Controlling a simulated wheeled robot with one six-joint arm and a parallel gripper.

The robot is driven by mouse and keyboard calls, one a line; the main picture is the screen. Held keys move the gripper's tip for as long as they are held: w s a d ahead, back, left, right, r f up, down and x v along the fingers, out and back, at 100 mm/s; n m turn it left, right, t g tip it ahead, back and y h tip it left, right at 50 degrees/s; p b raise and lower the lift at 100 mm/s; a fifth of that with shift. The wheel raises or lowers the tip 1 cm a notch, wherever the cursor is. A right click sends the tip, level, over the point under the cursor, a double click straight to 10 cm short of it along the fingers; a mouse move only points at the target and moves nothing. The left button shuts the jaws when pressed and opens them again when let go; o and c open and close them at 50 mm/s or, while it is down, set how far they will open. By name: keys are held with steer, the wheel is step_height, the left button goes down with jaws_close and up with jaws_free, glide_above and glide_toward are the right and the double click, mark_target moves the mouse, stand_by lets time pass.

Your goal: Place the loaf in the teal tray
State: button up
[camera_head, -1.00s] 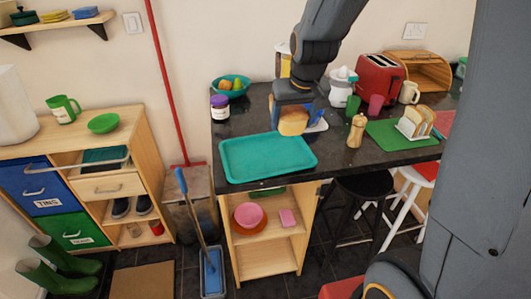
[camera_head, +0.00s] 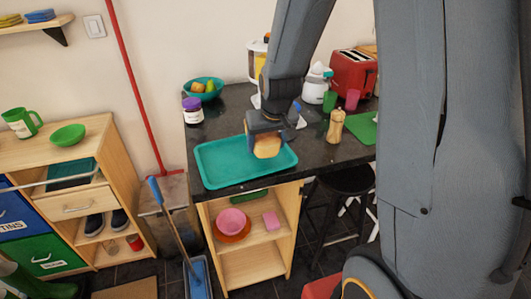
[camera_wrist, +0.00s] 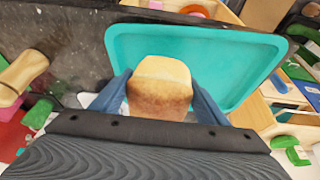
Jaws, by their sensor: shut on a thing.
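The loaf (camera_head: 267,147) is golden brown and held in my gripper (camera_head: 266,142). In the wrist view the loaf (camera_wrist: 160,88) sits between the two blue fingers of my gripper (camera_wrist: 160,98), which are shut on its sides. The teal tray (camera_head: 220,168) lies on the dark granite counter at its left front. In the head view the loaf appears over the right part of the tray. In the wrist view the tray (camera_wrist: 225,65) spreads out beyond the loaf. I cannot tell whether the loaf touches the tray. The tray's visible surface is empty.
A wooden pepper mill (camera_head: 335,126) stands right of the tray. A purple-lidded jar (camera_head: 193,111) and a teal fruit bowl (camera_head: 203,90) stand behind it. A red toaster (camera_head: 354,74) and a green board (camera_head: 363,131) are farther right. Shelves with a pink bowl (camera_head: 231,220) are below.

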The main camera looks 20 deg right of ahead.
steer(key=shift+f, duration=1.95)
steer(key=shift+f+b, duration=0.15)
steer(key=shift+b, duration=0.2)
steer(key=o, duration=1.2)
